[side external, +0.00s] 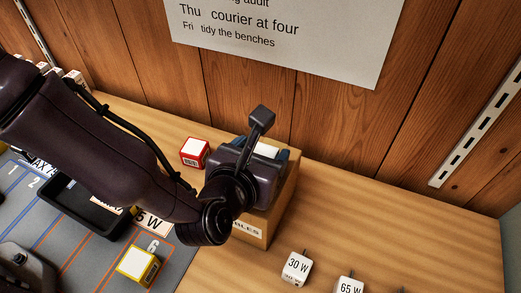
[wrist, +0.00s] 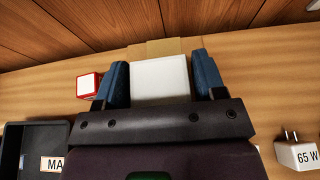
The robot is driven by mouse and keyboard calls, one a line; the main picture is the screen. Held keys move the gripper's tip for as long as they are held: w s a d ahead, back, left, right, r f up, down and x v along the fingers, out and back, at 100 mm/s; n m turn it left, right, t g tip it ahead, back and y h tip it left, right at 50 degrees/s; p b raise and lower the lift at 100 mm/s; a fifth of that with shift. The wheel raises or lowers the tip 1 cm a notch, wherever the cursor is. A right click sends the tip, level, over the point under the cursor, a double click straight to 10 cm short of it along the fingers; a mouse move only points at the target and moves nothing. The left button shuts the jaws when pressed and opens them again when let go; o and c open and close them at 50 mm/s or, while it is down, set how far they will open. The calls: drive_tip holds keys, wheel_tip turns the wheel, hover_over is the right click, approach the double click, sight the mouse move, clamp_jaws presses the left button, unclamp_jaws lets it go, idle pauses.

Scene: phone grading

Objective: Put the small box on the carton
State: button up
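A small box with a white top (wrist: 160,76) lies between the two fingers of my gripper (wrist: 160,84) in the wrist view. Its white top also shows in part in the side view (side external: 266,150), over the carton. The brown carton (side external: 286,195) stands on the bench with a label ending in "BLES"; a strip of it (wrist: 152,47) shows in the wrist view. My gripper (side external: 262,155) is over the carton, fingers on either side of the small box. Whether the fingers press on it, and whether its underside touches the carton, I cannot tell.
A red-edged box (side external: 194,152) stands left of the carton. A yellow-edged box (side external: 138,262) and a black tray (side external: 75,212) are on the grey mat at left. White plugs marked 30 W (side external: 297,267) and 65 W (side external: 349,286) stand at front right.

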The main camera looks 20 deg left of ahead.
drive_tip(key=shift+o, duration=0.8)
